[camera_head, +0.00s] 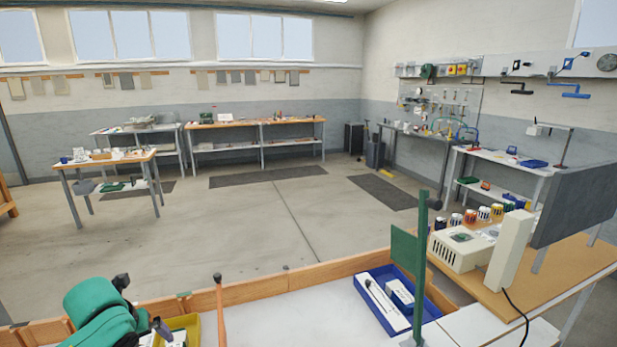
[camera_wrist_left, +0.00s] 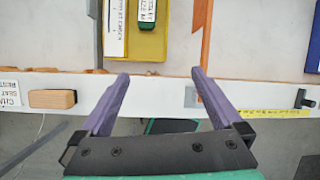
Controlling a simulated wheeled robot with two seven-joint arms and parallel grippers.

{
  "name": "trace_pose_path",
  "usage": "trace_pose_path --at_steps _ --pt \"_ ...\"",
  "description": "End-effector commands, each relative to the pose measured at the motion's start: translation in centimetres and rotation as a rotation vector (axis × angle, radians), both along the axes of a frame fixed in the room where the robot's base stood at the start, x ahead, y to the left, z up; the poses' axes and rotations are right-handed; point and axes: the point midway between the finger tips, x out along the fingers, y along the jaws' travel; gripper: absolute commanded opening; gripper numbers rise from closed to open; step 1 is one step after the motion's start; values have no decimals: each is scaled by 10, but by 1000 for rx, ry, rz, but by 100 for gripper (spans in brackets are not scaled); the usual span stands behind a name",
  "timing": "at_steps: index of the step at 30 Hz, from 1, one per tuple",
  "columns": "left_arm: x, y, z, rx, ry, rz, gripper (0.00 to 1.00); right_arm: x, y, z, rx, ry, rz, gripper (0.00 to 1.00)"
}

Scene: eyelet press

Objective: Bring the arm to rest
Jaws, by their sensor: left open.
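My left arm, green, comes in at the bottom left of the head view. Its gripper (camera_head: 152,326) is partly cut off by the lower picture edge, close to a yellow tray (camera_head: 190,324) on the workbench. In the left wrist view, the left gripper (camera_wrist_left: 160,76) has its two purple fingers spread wide, with nothing between them. The fingers overlap the white front strip (camera_wrist_left: 155,86) of the bench, and their tips point toward the yellow tray (camera_wrist_left: 147,53). My right gripper is in neither view.
A blue tray (camera_head: 426,305) with white boxes lies on the bench (camera_head: 290,315). A green upright post (camera_head: 420,262) stands beside it. A wooden block (camera_wrist_left: 52,99) sits on the strip. The bench middle is clear.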

Motion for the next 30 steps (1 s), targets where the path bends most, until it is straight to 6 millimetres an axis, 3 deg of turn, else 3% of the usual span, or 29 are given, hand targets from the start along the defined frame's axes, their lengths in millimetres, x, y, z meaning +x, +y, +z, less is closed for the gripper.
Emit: trace_pose_path --at_steps 5,11,15,18,23,29,30 --pt "-12 -38 -28 -120 -5 165 100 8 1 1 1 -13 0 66" --pt "-38 -90 -61 -327 -6 504 100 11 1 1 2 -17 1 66" --pt "-67 -121 -80 -514 4 876 100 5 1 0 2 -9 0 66" --pt "-91 -134 -89 -645 13 1205 100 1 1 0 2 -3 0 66" --pt "-131 -134 -98 -795 8 1734 100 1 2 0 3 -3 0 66" --pt "-184 -116 -105 -882 -58 2358 100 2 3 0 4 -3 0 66" --pt "-179 -116 -131 -872 -59 2356 100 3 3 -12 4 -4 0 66"
